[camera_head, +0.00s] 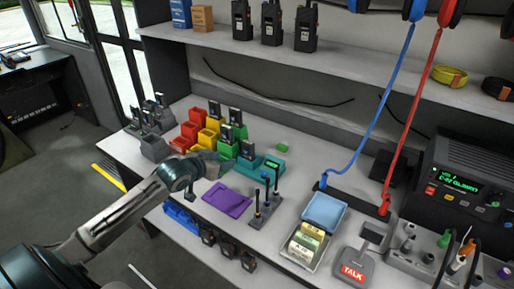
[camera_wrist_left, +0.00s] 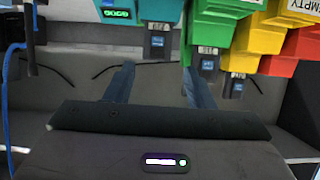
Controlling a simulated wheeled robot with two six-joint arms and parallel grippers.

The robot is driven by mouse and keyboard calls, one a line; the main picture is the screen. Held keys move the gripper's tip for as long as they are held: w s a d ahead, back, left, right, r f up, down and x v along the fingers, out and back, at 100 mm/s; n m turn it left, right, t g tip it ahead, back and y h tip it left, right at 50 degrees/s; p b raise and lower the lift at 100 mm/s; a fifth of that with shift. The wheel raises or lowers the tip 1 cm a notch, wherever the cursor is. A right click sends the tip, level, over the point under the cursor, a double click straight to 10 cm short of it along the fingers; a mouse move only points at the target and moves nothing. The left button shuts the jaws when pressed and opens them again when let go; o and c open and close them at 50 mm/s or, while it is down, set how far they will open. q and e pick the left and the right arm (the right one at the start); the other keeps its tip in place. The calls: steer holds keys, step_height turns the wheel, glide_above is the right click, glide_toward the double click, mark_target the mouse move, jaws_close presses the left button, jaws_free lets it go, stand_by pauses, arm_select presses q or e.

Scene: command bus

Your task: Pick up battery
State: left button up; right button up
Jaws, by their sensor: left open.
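Several dark batteries with light tops stand in coloured bins on the bench. One battery (camera_head: 247,149) sits in the teal holder, and another (camera_head: 235,115) stands behind it in a green bin (camera_head: 239,132). My left gripper (camera_head: 212,167) is just left of and in front of these bins, above the bench. In the left wrist view the fingers (camera_wrist_left: 158,82) are spread with nothing between them. A battery with a blue label (camera_wrist_left: 157,42) shows just beyond the fingertip gap, and a second battery (camera_wrist_left: 207,62) is near the right fingertip. My right gripper is not in view.
A teal unit with a lit display (camera_head: 273,164) adjoins the holder. A purple tray (camera_head: 228,199) and a stand with upright antennas (camera_head: 258,213) are in front. Red bins (camera_head: 191,131) and yellow bins (camera_head: 209,137) are at the left. A blue tray (camera_head: 325,211) stands right.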

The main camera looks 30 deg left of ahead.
arm_select(q)
glide_toward(245, 152)
steer(key=w, duration=0.2)
steer(key=p+x, duration=0.1)
steer(key=x, duration=0.2)
steer(key=shift+d+f+p, duration=0.15)
steer(key=shift+f+p, duration=0.1)
steer(key=shift+p, duration=0.1)
steer(key=shift+x, duration=1.15)
steer(key=shift+w+f, duration=0.15)
steer(key=shift+f, duration=0.05)
steer(key=shift+c, duration=0.7)
steer(key=c, duration=0.7)
jaws_close()
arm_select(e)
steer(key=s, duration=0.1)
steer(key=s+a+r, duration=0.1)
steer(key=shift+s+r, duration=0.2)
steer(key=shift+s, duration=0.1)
